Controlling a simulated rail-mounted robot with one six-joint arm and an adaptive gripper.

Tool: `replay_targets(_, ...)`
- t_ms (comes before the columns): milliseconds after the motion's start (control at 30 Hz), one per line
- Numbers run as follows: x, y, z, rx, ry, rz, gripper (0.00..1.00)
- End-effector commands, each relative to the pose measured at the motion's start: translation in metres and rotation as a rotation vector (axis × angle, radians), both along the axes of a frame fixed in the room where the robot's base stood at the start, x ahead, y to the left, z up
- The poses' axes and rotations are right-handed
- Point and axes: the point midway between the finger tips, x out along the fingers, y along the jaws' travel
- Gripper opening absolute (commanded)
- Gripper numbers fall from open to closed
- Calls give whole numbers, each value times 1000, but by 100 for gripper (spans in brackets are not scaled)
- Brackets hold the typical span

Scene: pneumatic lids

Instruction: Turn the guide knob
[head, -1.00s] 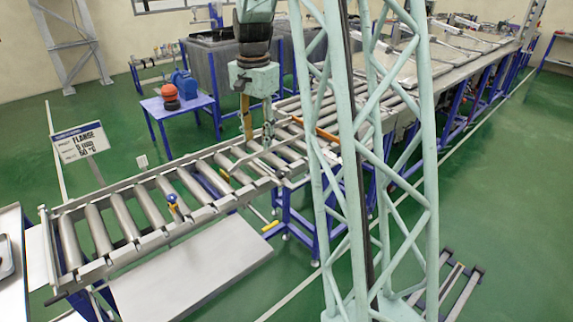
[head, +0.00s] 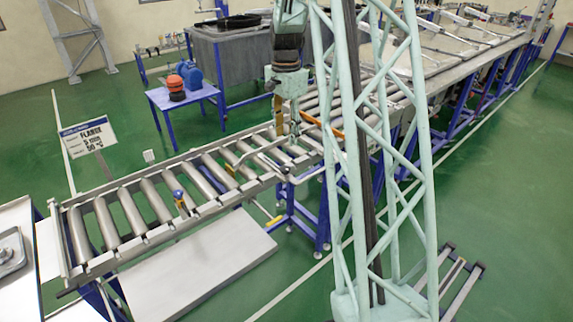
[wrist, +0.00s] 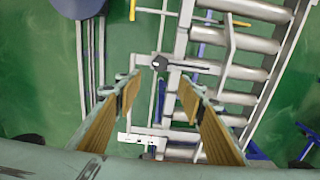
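A small dark knob (wrist: 160,62) sits on the side frame of the roller conveyor in the wrist view, with a thin dark rod running right from it over the frame. I take it for the guide knob; in the head view a small dark fitting on the near rail (head: 286,169) may be the same one. My gripper (wrist: 158,92) is open, with tan finger pads apart and nothing between them. The knob shows beyond the fingertips, roughly between them. In the head view my gripper (head: 286,122) hangs above the conveyor; its fingertips are hard to make out.
The roller conveyor (head: 160,236) runs from front left to back right. A blue-topped knob (head: 179,197) stands on its near rail. A blue table (head: 190,94) with red and blue items stands behind. A sign (head: 88,138) is at left.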

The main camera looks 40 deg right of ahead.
Motion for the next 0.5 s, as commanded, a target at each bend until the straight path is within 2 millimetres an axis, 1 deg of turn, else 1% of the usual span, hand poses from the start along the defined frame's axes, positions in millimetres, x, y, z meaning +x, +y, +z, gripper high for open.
replay_targets(267,0,0,-6,0,0,1,36)
replay_targets(367,0,0,-12,1,1,1,36)
replay_targets(500,0,0,-27,1,2,1,36)
